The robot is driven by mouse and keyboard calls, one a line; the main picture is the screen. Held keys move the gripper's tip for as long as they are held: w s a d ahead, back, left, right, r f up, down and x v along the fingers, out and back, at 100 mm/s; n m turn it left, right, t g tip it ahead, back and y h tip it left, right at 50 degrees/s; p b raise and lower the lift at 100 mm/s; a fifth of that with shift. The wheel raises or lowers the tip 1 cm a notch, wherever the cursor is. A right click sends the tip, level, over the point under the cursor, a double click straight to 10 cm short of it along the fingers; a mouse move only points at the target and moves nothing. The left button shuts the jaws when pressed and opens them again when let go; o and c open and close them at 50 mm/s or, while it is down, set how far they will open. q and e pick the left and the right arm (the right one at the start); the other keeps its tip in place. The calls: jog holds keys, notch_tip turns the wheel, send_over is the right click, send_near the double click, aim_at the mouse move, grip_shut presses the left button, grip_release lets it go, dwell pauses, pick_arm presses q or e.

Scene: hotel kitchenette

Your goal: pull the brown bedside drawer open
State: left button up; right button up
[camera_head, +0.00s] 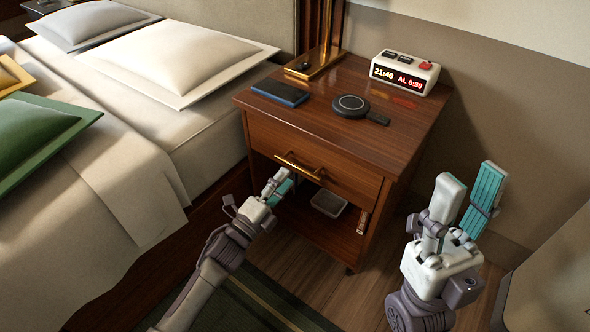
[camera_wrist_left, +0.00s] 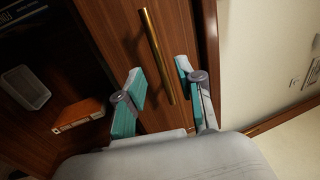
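The brown bedside drawer (camera_head: 330,168) is in the nightstand's upper part in the head view and looks shut. Its brass bar handle (camera_head: 298,166) runs across the front; it also shows in the left wrist view (camera_wrist_left: 157,55). My left gripper (camera_head: 278,184) is just below and in front of the handle's left part. In the left wrist view its fingers (camera_wrist_left: 160,82) are apart, with the handle's lower end in the gap between them. I cannot tell whether either finger touches the handle. My right gripper (camera_head: 468,195) is open and empty, to the right of the nightstand.
On the nightstand top (camera_head: 330,125) are a dark blue book (camera_head: 280,92), a round black charger (camera_head: 352,106), a brass lamp base (camera_head: 316,64) and an alarm clock (camera_head: 405,72). The open shelf below holds a grey tray (camera_head: 328,203). The bed (camera_head: 100,160) stands at left.

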aim_at(295, 165)
pick_arm(q)
jog(key=b+x, duration=0.1)
jog(key=x, duration=0.4)
jog(key=shift+w, duration=0.15)
grip_shut()
